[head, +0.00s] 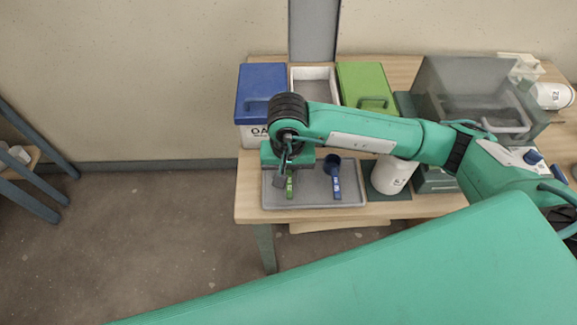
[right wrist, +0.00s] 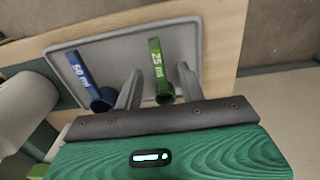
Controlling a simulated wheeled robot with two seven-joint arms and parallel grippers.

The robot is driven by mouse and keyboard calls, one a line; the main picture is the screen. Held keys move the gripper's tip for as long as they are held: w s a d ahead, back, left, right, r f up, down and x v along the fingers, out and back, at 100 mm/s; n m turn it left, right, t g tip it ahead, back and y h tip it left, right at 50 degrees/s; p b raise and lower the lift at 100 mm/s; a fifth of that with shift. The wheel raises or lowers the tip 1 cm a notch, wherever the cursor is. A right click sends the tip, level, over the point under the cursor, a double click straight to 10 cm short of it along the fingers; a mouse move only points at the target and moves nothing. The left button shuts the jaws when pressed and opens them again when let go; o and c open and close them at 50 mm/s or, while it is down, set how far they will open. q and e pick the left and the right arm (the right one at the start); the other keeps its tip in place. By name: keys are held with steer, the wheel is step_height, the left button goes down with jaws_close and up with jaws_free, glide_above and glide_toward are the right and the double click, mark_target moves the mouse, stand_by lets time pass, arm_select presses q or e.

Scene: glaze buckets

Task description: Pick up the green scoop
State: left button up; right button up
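The green scoop (head: 290,186) lies on the grey tray (head: 331,200). Its handle, marked 25 ml, and round cup show in the right wrist view (right wrist: 157,66). A blue scoop (head: 337,187), marked 50 ml in the right wrist view (right wrist: 80,70), lies beside it on the same tray. My right gripper (head: 289,178) is over the tray's left part and partly hides the green scoop. In the right wrist view the right gripper (right wrist: 160,72) is open, its fingers on either side of the green scoop's cup end with gaps. My left gripper is out of view.
A blue-lidded bin (head: 262,82), a pale open bin (head: 315,74) and a green-lidded bin (head: 366,80) stand behind the tray. A white container (head: 391,177) stands right of it. A grey open box (head: 470,85) is further right. The table's front edge is close to the tray.

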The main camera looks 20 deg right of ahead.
mark_target(290, 186)
steer(key=f, duration=0.2)
steer(key=f+p, duration=0.1)
steer(key=f, duration=0.1)
steer(key=shift+s+d, duration=0.15)
steer(key=shift+d, duration=0.05)
steer(key=shift+f, duration=0.35)
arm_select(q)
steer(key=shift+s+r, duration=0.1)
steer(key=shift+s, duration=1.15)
arm_select(e)
steer(key=shift+c, duration=0.4)
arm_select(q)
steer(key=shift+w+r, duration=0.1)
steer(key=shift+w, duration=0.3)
arm_select(e)
jaws_close()
